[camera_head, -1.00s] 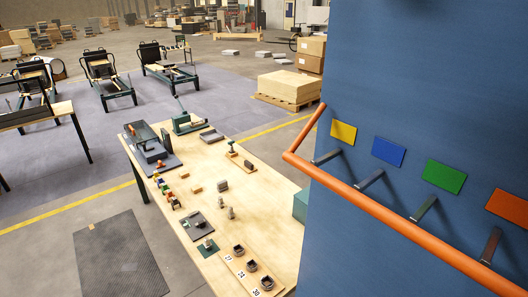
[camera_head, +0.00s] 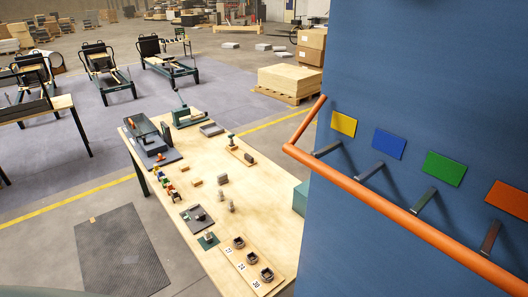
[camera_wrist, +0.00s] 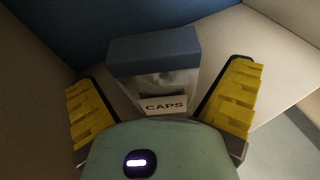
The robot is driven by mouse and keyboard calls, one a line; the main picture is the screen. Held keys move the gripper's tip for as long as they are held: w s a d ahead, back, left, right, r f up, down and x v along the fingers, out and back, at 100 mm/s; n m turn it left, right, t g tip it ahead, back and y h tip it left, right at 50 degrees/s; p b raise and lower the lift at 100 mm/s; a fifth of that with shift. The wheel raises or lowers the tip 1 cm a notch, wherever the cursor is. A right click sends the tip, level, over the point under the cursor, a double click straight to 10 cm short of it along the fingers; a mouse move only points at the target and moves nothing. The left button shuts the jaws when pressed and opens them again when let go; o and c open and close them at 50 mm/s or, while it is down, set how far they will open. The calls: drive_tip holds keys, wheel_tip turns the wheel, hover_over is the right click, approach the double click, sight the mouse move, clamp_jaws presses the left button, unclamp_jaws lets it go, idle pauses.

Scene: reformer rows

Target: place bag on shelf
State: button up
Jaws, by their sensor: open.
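In the wrist view, a clear bag (camera_wrist: 168,84) with a dark blue-grey top band and a white label reading "CAPS" stands upright in front of me. My gripper (camera_wrist: 160,88) is open, with one yellow ribbed finger on each side of the bag. A gap shows between each finger and the bag. The green-grey gripper body hides the bag's lower part. The bag stands on or near a pale surface (camera_wrist: 275,65), with a blue wall behind it. Neither the bag nor my gripper shows in the head view. I cannot tell which surface is the shelf.
In the head view, a blue panel (camera_head: 440,60) with an orange rail (camera_head: 400,215) and several coloured squares fills the right. A wooden worktable (camera_head: 225,195) with small parts stands left of it. A dark mat (camera_head: 122,250) lies on open floor.

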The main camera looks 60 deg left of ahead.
drive_tip(key=shift+s+f+b, duration=0.1)
drive_tip(key=shift+s+b, duration=0.3)
drive_tip(key=shift+s, duration=0.1)
drive_tip(key=b+v, duration=0.5)
drive_tip(key=v, duration=0.6)
drive_tip(key=shift+a, duration=0.15)
